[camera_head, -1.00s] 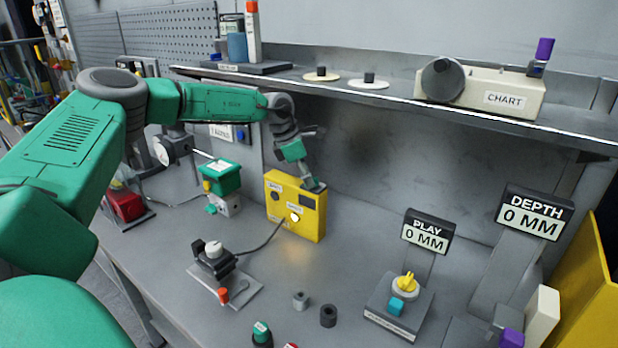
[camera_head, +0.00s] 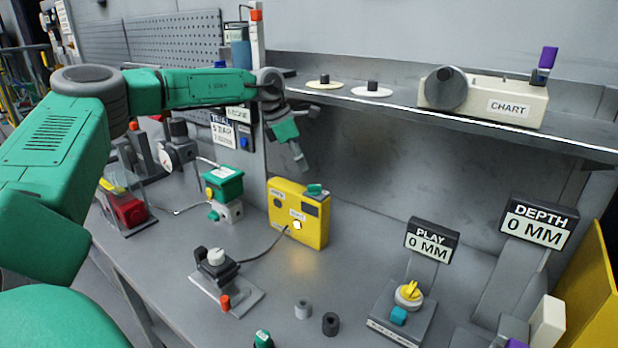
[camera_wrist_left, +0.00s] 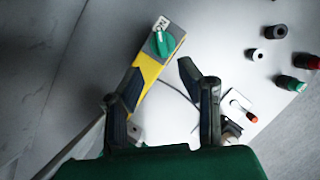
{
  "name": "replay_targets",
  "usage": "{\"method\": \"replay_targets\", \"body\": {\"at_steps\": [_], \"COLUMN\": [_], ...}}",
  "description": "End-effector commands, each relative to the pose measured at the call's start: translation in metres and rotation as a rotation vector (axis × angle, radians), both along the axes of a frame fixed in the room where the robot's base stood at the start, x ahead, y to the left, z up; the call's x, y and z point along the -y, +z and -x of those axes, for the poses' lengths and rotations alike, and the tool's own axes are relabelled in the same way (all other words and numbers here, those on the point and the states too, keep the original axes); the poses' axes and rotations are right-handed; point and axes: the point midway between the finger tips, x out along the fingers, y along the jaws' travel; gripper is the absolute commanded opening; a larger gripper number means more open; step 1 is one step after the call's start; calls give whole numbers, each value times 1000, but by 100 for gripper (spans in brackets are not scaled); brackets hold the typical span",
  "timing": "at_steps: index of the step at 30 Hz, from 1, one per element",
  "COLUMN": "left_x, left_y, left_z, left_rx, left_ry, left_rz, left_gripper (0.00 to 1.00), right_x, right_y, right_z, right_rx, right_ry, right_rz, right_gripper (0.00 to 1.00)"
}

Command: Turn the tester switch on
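The tester is a yellow box (camera_head: 284,222) standing on the bench below the shelf, with a bright white spot (camera_head: 297,224) on its front. Its switch is a green knob (camera_head: 315,190) on top. In the left wrist view the knob (camera_wrist_left: 164,42) sits on a grey top plate, with a small label beside it. My left gripper (camera_head: 299,162) hangs above the box, apart from the knob. In the left wrist view its two fingers (camera_wrist_left: 160,72) are spread and empty, with the yellow box beyond them. My right gripper is not in view.
A cable runs from the box to a grey device (camera_head: 215,265) on a plate. A green-topped unit (camera_head: 223,183) stands left of the box. The shelf (camera_head: 390,100) juts out behind and above. Loose collars (camera_head: 330,323) and a PLAY gauge (camera_head: 432,240) stand to the right.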

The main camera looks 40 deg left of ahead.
Motion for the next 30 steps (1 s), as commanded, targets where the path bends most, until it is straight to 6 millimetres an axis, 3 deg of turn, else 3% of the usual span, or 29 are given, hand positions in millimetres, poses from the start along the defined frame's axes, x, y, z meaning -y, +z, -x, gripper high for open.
{"method": "replay_targets", "body": {"at_steps": [3, 9, 30], "left_x": [-5, -9, -10], "left_y": [20, 36, 38], "left_z": [6, 11, 12], "left_rx": [2, -1, -2], "left_ry": [1, -1, 0], "left_rz": [-1, -2, -1], "left_gripper": [32, 32, 32], "right_x": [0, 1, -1], "right_y": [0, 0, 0], "right_z": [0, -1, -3], "right_rx": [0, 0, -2], "right_ry": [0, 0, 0], "right_rz": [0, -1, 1], "right_gripper": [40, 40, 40]}}
